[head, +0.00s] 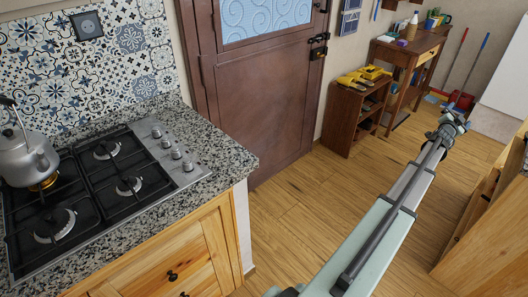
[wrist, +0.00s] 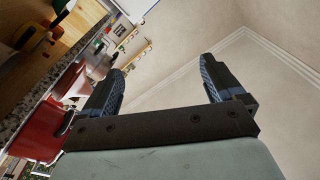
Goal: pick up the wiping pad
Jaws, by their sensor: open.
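I cannot make out a wiping pad for certain in either view. Small objects, too small to identify, stand on the far wooden table (head: 412,50) in the head view. My gripper (wrist: 160,82) is open in the wrist view, with its two dark ribbed fingers wide apart and nothing between them. In the head view my arm reaches out to the upper right, and its far end is held above the floor, well short of the far table.
A granite counter (head: 220,160) with a gas hob and a kettle (head: 28,158) is at left. A brown door (head: 262,105) stands behind. A low cabinet (head: 345,115) carries yellow tools (head: 373,72). Wooden furniture (head: 490,240) is close at right. The wooden floor (head: 295,215) between is clear.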

